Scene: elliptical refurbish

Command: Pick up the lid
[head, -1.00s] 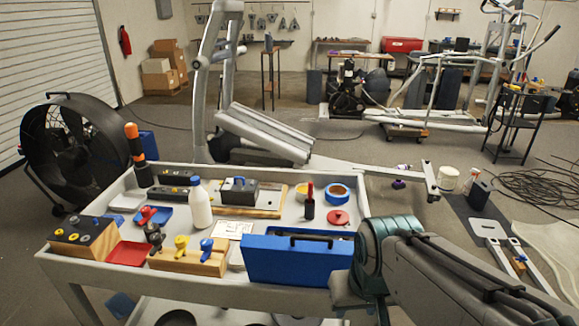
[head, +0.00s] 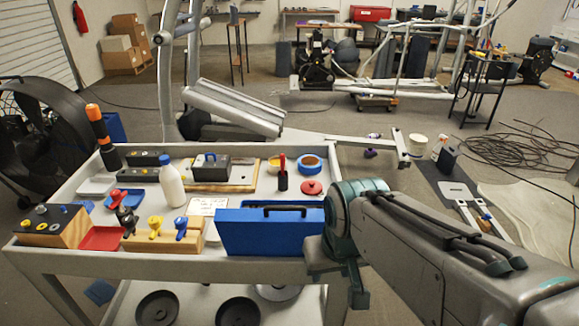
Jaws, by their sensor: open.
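A round red lid (head: 312,187) with a small knob lies flat near the right edge of the cart top (head: 340,160). It is behind the blue toolbox and to the right of a red-handled dark tool. My gripper (head: 340,284) is at the cart's front right corner, beside the right end of the blue toolbox. It is nearer to me than the lid and well apart from it. It appears open, with nothing visible between its fingers, though my arm hides part of it.
The blue toolbox (head: 268,232) stands between the front edge and the lid. A blue tape roll (head: 310,165) and a yellow bowl (head: 273,164) are behind the lid. A white bottle (head: 171,182) stands farther left. An exercise machine (head: 235,108) is behind the cart.

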